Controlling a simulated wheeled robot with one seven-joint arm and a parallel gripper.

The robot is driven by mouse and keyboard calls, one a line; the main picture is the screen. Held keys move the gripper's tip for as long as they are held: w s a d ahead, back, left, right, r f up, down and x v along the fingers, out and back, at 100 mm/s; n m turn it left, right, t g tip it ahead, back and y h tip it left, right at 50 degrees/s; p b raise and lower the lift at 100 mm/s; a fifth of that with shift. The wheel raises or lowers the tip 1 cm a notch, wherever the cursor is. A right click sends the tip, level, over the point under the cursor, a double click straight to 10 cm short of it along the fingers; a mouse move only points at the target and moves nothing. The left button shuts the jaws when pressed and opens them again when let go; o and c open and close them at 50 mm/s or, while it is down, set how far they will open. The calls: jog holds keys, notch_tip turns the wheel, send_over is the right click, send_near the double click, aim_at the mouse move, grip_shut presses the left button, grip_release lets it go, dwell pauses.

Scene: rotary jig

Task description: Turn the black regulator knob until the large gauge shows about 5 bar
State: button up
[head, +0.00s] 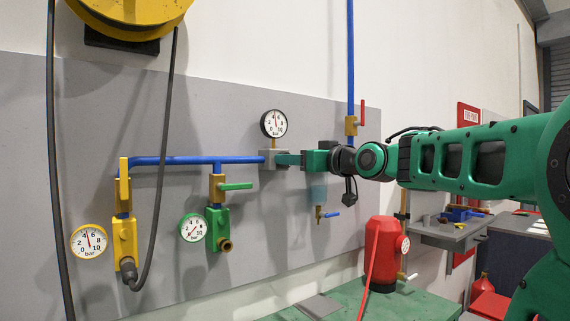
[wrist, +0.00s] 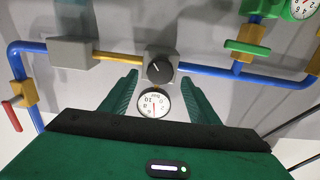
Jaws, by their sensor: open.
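The black regulator knob (wrist: 160,68) sits on a grey regulator block in the wrist view, with a pale mark slanting to its upper left. In the head view my gripper hides the knob, but the grey block (head: 270,159) shows. The black-rimmed gauge (head: 274,123) stands above the block. Its needle points nearly straight up, around 4 to 5, too small to read exactly. The gauge appears upside down in the wrist view (wrist: 154,103). My gripper (wrist: 159,76) is open and empty, with one finger on each side of the knob; contact is not visible.
Blue pipes (head: 190,160) run along the grey panel. A green-handled valve (head: 236,186), a green-rimmed gauge (head: 193,228) and a yellow-rimmed gauge (head: 88,241) are left. A red-handled valve (head: 362,113) is at upper right. A red tank (head: 384,252) stands on the green bench below.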

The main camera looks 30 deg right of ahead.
jog(key=shift+w, duration=1.9)
jog(key=shift+c, duration=0.2)
jog(key=c, duration=1)
jog(key=shift+m, duration=1)
jog(key=o, duration=1)
jog(key=shift+o, duration=0.2)
jog(key=shift+s, duration=0.1)
